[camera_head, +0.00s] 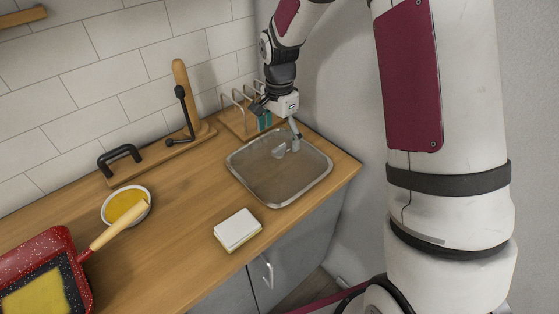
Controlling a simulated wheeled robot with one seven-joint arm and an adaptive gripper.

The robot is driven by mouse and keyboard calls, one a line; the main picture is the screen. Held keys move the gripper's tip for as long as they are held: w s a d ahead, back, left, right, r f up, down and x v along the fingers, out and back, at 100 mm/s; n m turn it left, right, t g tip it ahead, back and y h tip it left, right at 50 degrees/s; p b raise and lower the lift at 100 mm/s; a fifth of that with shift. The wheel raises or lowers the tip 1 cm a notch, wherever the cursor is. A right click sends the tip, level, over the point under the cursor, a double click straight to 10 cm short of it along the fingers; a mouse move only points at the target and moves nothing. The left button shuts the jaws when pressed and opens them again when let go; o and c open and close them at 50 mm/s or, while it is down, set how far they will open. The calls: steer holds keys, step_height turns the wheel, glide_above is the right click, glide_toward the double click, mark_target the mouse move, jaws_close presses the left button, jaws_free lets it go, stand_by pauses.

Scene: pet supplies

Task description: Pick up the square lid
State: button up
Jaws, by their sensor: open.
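The square lid (270,185) lies on the wooden counter near its right end. It looks like clear glass with a silver metal rim and rounded corners, and the wood shows through it. A small clear or grey handle (280,151) stands on it, towards its far side. My gripper (280,127) is open above the lid's far edge, close to the handle. One finger reaches down beside the handle on its right; I cannot tell whether it touches. Nothing is seen held between the fingers.
A wire rack (236,103) on a wooden base stands behind the lid, with a teal item (264,121). A white square block (237,229) lies in front. A bowl (126,205), a red pan (40,267) and a black-handled board (160,150) are left. The wall is close right.

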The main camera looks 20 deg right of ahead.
mark_target(279, 147)
steer(key=shift+a+f+p, duration=0.1)
steer(key=shift+f+p, duration=0.45)
steer(key=shift+f, duration=2.25)
jaws_close()
